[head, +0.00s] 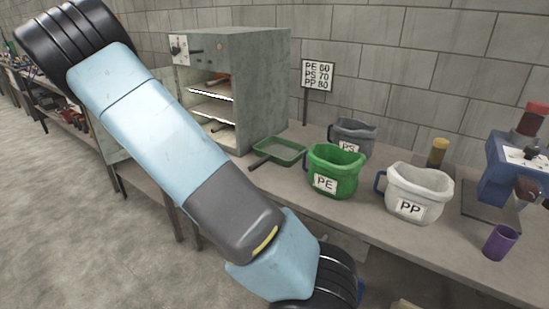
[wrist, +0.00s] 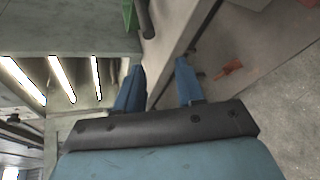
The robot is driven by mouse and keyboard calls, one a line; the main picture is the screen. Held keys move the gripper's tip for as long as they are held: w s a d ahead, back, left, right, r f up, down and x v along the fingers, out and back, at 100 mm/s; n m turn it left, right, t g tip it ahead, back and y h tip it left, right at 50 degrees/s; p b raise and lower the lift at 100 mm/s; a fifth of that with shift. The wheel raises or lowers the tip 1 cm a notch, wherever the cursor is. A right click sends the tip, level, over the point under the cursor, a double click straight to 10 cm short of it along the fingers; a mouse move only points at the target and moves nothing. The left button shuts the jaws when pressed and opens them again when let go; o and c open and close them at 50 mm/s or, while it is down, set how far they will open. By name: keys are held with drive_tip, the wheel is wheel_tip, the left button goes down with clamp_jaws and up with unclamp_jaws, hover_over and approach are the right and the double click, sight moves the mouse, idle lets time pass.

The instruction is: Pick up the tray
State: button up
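The tray (head: 279,151) is a shallow green mesh tray with a dark handle. It lies on the bench between the grey oven and the green PE bucket, its handle pointing toward the front edge. In the wrist view, only a green edge of the tray (wrist: 130,15) and its dark handle (wrist: 145,20) show at the top. My gripper (wrist: 160,80) is open and empty, its two blue fingers apart. The handle is beyond the fingertips, not between them. In the head view my arm crosses the middle and the gripper itself is not visible.
A grey oven (head: 265,88) stands open left of the tray, with shelves inside. Right of it are the PE bucket (head: 335,171), PS bucket (head: 354,134) and PP bucket (head: 418,193). A sign (head: 317,75) stands behind. A purple cup (head: 500,241) is near the front edge.

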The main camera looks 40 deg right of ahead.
sight(254, 168)
drive_tip(key=shift+n+t+h, duration=0.3)
drive_tip(key=shift+n+h, duration=0.3)
drive_tip(key=shift+h, duration=0.2)
drive_tip(key=shift+s+d+r+x, duration=0.1)
drive_tip(key=shift+s+d+x, duration=0.05)
drive_tip(key=shift+x, duration=2.2)
drive_tip(key=shift+s+d+r+x, duration=0.1)
drive_tip(key=shift+s+x, duration=0.05)
drive_tip(key=shift+x, duration=2.25)
drive_tip(key=shift+s+d+r+x, duration=0.1)
drive_tip(key=shift+s+d+x, duration=0.05)
drive_tip(key=shift+x, duration=2.2)
clamp_jaws()
